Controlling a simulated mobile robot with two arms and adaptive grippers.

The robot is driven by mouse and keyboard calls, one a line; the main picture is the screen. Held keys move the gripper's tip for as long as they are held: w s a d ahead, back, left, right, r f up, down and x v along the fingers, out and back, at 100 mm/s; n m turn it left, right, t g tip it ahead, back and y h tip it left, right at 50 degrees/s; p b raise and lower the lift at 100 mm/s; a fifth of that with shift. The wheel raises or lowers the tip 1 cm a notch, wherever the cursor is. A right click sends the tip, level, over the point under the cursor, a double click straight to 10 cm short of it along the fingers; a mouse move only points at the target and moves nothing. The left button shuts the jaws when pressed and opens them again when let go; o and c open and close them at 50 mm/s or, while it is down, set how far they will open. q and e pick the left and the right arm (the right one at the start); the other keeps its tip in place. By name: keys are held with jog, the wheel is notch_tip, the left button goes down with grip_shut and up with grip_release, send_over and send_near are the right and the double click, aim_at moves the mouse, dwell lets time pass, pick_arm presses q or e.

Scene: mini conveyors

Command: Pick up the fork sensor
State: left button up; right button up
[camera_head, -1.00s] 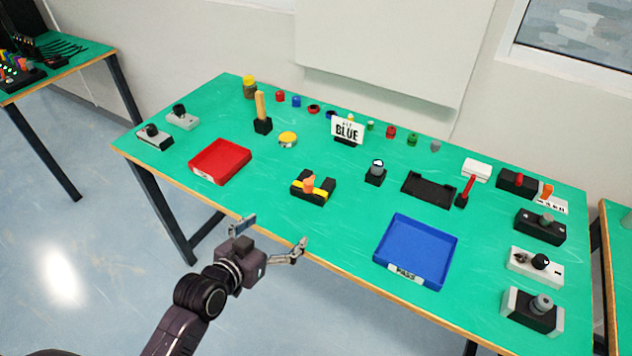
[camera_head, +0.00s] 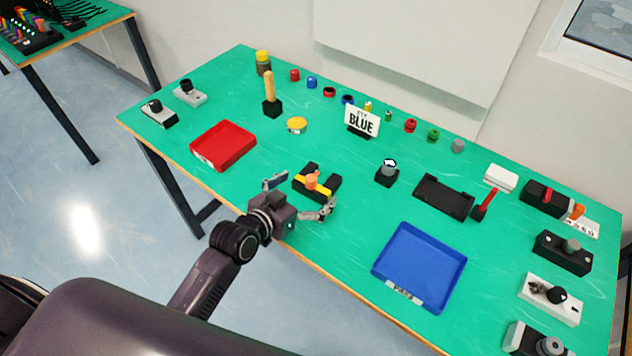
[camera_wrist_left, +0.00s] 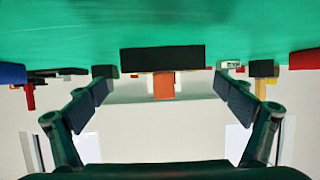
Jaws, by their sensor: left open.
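A black block with a yellow strip and an orange piece on top, which looks like the fork sensor (camera_head: 327,186), sits on the green table near its front edge. My left gripper (camera_head: 302,194) is open and empty, just in front of this block, with its fingers pointing towards it. In the left wrist view the picture is upside down, and the black block (camera_wrist_left: 162,58) with its orange piece (camera_wrist_left: 163,85) shows between the spread fingers, apart from both. My right gripper is not in view.
A red tray (camera_head: 208,161) lies to the left and a blue tray (camera_head: 452,263) to the right. Behind are a wooden-handled stamp (camera_head: 270,90), a yellow-topped disc (camera_head: 297,124) and a BLUE sign (camera_head: 361,121). A black tray (camera_head: 443,197) and switch boxes stand to the right.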

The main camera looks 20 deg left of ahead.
pick_arm(q)
jog(key=x, duration=0.3)
jog(key=shift+w+a+f+p, duration=0.15)
jog(key=shift+w+p, duration=0.2)
jog(key=shift+p, duration=0.05)
jog(key=shift+w+f, duration=0.3)
jog(key=shift+w, duration=0.35)
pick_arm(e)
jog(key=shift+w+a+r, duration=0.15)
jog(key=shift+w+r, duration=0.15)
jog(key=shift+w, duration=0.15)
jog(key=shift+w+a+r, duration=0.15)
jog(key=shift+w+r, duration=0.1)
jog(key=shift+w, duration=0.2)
pick_arm(q)
jog(key=shift+c, duration=0.6)
jog(key=c, duration=1.7)
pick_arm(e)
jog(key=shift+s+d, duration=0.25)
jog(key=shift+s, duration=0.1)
